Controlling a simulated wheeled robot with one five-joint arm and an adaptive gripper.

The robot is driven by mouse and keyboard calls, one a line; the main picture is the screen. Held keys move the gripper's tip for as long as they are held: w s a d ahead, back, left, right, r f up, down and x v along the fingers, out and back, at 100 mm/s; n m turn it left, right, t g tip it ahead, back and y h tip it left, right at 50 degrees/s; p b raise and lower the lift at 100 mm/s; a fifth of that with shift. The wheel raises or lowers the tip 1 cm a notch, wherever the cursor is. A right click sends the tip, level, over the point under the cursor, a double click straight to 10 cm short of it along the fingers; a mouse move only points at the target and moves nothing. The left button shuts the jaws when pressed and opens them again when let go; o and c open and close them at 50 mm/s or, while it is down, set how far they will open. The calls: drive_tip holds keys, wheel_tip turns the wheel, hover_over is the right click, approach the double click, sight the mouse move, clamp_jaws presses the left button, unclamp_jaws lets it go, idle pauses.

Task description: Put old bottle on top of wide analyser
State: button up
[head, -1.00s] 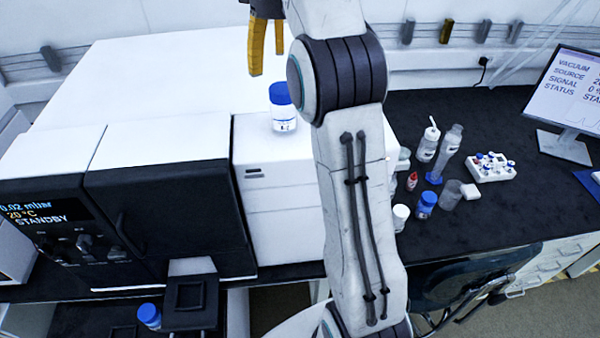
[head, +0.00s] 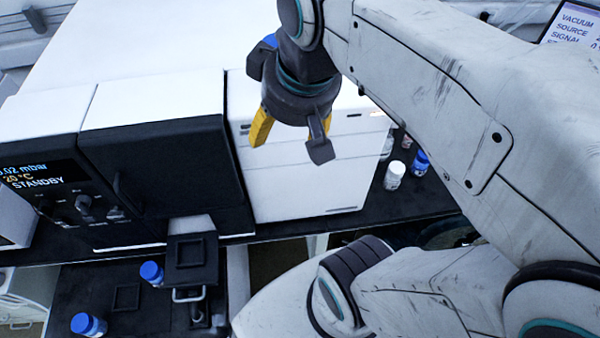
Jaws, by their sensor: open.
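The wide analyser (head: 150,50) is a large white box with a dark front and a lit display reading STANDBY. A blue cap (head: 270,40) shows on its top at the right; the rest of that bottle is hidden behind my gripper. My gripper (head: 291,142) is open, its yellow fingers apart and empty, hanging over the analyser's white right front section. Two more blue-capped bottles stand low in front, one (head: 152,272) beside a dark stand and one (head: 88,325) nearer. I cannot tell by label which bottle is the old one.
A white-capped bottle (head: 394,175) and a blue bottle (head: 420,162) stand on the dark bench right of the analyser. A monitor (head: 572,25) is at the far right. A dark stand (head: 190,255) juts out in front. The analyser's top is broadly clear at left.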

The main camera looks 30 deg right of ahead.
drive_tip(key=s+a+f+t, duration=0.1)
drive_tip(key=s+f, duration=0.4)
drive_tip(key=f, duration=0.1)
drive_tip(key=shift+s+f, duration=0.15)
drive_tip(key=shift+f, duration=0.2)
drive_tip(key=shift+f, duration=0.1)
